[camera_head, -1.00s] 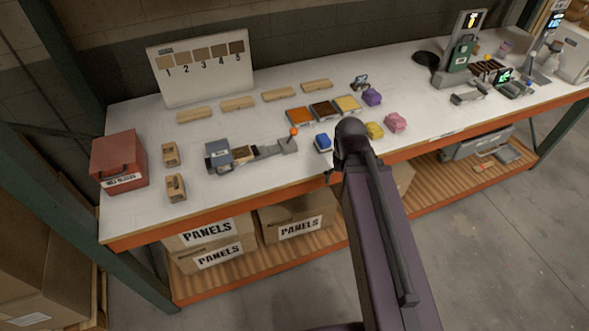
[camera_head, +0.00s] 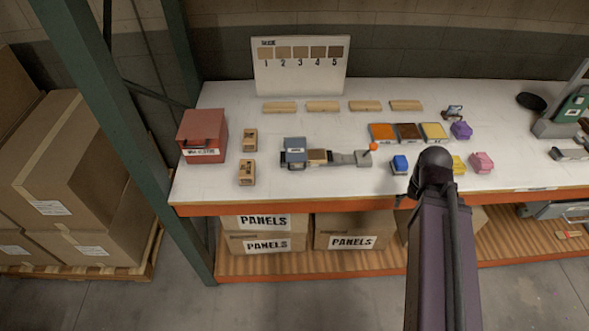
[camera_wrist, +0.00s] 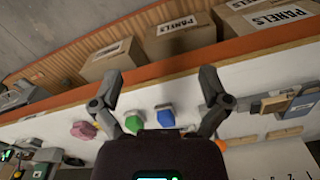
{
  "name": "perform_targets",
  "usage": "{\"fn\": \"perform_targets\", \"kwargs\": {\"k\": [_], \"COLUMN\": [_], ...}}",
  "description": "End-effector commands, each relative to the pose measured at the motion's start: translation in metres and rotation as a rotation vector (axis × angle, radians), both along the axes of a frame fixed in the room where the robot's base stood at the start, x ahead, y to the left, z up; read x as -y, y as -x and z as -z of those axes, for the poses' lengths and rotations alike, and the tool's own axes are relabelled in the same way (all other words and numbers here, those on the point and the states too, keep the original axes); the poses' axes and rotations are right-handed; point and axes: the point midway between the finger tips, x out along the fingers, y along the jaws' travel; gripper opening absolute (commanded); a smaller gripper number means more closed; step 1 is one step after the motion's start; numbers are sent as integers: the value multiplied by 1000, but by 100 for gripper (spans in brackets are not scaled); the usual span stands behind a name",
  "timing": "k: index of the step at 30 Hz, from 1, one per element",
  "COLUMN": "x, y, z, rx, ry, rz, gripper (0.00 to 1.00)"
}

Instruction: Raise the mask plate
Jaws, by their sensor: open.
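A small jig with a blue-grey plate or block (camera_head: 294,152) at its left end lies on the bench. I take this part to be the mask plate, but cannot be sure. A grey slide runs right from it to a lever with an orange knob (camera_head: 373,147). In the wrist view the plate (camera_wrist: 304,100) shows at the right edge. My gripper (camera_wrist: 160,84) is open and empty, its two fingers spread above the bench's front edge, well to the side of the jig. In the head view my arm hides most of the gripper.
A blue sponge-like block (camera_head: 399,164), a yellow one (camera_head: 459,165) and a pink one (camera_head: 482,162) lie near my arm; a green one (camera_wrist: 134,123) shows in the wrist view. A red box (camera_head: 203,135) stands left. A numbered board (camera_head: 300,66) stands behind. Bench front is mostly clear.

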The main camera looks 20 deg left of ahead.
Motion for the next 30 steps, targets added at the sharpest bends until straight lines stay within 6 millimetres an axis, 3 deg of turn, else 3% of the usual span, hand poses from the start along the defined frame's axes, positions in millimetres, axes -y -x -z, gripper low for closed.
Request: {"fn": "perform_targets", "kwargs": {"k": [1, 6, 9, 15, 30], "x": [0, 0, 0, 0, 0], "y": [0, 0, 0, 0, 0], "z": [1, 12, 23, 35, 34], "rx": [0, 0, 0, 0, 0], "ry": [0, 0, 0, 0, 0], "rz": [0, 0, 0, -1, -1], "gripper": [74, 23, 0, 0, 0]}}
